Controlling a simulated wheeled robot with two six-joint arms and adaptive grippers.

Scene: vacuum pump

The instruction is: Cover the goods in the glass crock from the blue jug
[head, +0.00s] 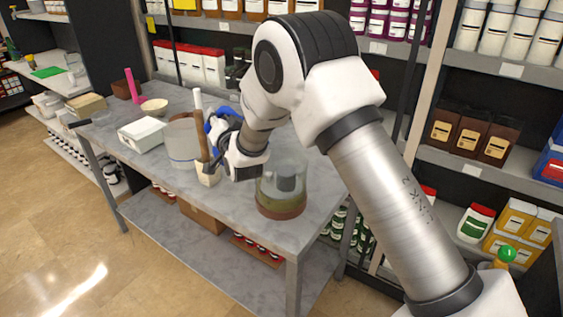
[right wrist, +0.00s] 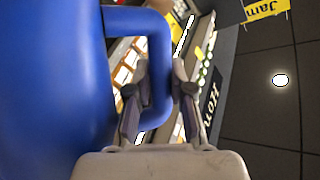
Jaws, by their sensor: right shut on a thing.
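The glass crock (head: 281,196) stands upright near the right end of the grey table. Brown and greenish contents show in its lower part, and a grey cylindrical shape shows within or through the glass. My right gripper (head: 230,150) is just left of and behind the crock. It is shut on the handle of the blue jug (right wrist: 48,85), which fills the left of the right wrist view, with the handle between the fingers (right wrist: 158,88). In the head view the jug (head: 221,122) is mostly hidden behind my gripper and other things. My left gripper is not in view.
A beige pot (head: 208,175) with a wooden utensil stands close beside my right gripper. A clear container (head: 182,145), a white box (head: 142,134) and a bowl (head: 154,107) are farther left on the table (head: 232,195). Stocked shelves stand behind. The table's front edge is close to the crock.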

